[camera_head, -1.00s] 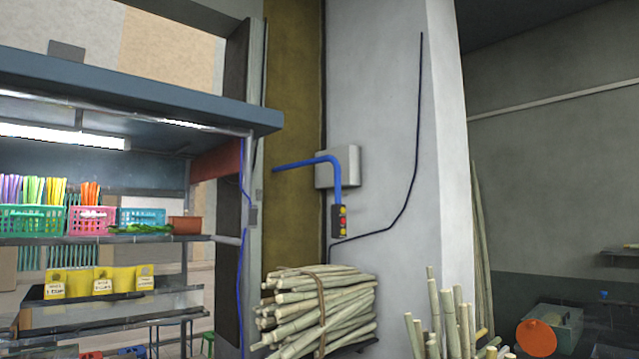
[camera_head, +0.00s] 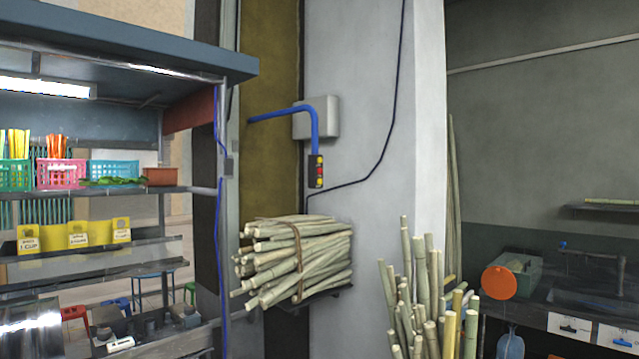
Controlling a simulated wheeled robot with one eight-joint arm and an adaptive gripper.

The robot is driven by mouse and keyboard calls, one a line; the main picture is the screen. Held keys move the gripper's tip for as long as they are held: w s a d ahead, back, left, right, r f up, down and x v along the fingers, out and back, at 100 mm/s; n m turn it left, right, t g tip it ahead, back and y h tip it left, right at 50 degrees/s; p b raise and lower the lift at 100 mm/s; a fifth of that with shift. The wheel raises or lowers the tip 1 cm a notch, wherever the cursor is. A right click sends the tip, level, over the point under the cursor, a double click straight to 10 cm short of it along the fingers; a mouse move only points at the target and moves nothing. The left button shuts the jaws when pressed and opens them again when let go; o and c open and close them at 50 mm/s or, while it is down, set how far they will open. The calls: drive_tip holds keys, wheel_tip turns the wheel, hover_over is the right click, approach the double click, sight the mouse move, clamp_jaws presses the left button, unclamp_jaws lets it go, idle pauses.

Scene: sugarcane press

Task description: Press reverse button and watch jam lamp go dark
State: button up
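A small dark pendant control box (camera_head: 316,171) hangs at the end of a bent blue arm (camera_head: 300,109) in front of the grey pillar. Its face carries yellow and red round spots, too small to tell which is a button or a lamp. I cannot make out a reverse button or whether a jam lamp is lit. No sugarcane press is clearly visible; a shiny metal surface (camera_head: 30,330) shows at the lower left. My gripper is not in view.
A tied cane bundle (camera_head: 300,260) rests on a shelf below the control box. Upright canes (camera_head: 425,290) stand right of it. A stall with baskets (camera_head: 62,174) is at the left; a sink counter (camera_head: 570,300) with an orange disc (camera_head: 498,283) is at the right.

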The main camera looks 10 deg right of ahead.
drive_tip(key=shift+c, duration=0.6)
clamp_jaws()
idle(0.7)
